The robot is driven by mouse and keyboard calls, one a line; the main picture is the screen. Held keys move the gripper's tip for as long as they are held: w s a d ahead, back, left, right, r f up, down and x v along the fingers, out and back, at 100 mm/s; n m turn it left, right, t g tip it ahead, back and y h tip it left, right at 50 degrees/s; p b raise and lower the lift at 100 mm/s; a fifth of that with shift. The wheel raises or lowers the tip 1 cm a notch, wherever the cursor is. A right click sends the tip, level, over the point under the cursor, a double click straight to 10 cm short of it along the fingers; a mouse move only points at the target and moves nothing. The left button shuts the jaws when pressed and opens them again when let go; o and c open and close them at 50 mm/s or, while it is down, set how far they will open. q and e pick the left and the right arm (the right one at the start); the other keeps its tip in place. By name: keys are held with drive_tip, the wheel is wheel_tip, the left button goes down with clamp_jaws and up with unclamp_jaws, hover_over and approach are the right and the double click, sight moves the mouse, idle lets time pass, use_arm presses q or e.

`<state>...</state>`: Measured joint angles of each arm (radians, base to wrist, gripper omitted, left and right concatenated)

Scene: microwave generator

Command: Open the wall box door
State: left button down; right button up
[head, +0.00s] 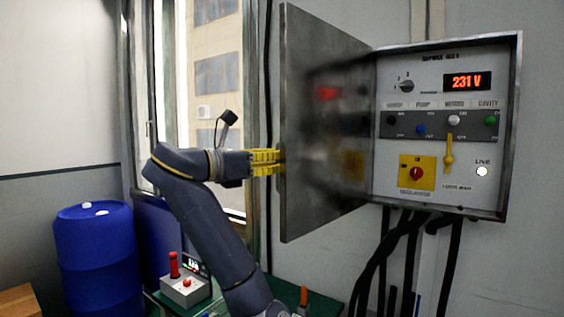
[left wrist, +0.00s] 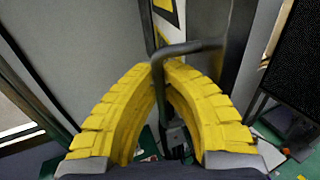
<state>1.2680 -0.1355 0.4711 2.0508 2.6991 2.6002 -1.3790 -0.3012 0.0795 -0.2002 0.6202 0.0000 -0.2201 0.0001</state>
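The wall box (head: 512,130) is a grey metal cabinet on the wall. Its door (head: 325,120) stands wide open, swung out to the left, with the panel inside uncovered. My left gripper (head: 272,161) is at the door's outer left edge. In the left wrist view the yellow ribbed fingers (left wrist: 164,66) close in around a dark bent bar handle (left wrist: 190,47), which passes between their tips. The handle is hidden behind the door edge and fingers in the head view. My right gripper is in neither view.
The box panel has a red 231 V display (head: 467,82), a yellow lever (head: 448,155) and a red rotary switch (head: 416,173). Thick black cables (head: 408,262) hang below. A blue barrel (head: 97,258) and a small control box (head: 186,288) stand lower left.

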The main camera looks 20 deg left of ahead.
use_arm(q)
drive_tip(key=shift+w+a, duration=0.2)
drive_tip(key=shift+a, duration=0.3)
drive_tip(key=c, duration=1.8)
unclamp_jaws()
drive_tip(key=shift+s+a, duration=0.15)
drive_tip(key=o, duration=0.3)
drive_tip(key=v, duration=1.1)
drive_tip(key=shift+s+a, duration=0.15)
drive_tip(key=shift+s, duration=0.2)
